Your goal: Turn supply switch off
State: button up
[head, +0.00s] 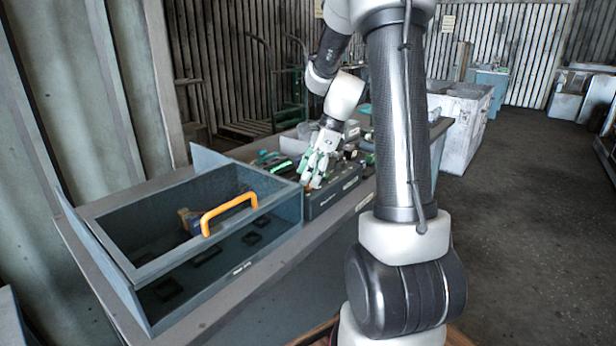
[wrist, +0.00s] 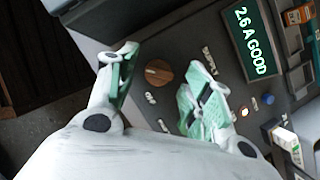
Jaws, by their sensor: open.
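My gripper (wrist: 162,88) is open, with one finger on each side of the knob in the picture. I cannot tell whether either finger touches it.
A green display (wrist: 255,40) reads "2.6 A GOOD". A blue-grey housing with an orange handle (head: 229,213) stands left on the bench. Tools and parts lie behind my gripper.

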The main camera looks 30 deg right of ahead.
jog(key=shift+a+f, duration=0.2)
jog(key=shift+f, duration=0.3)
jog(key=c, duration=1)
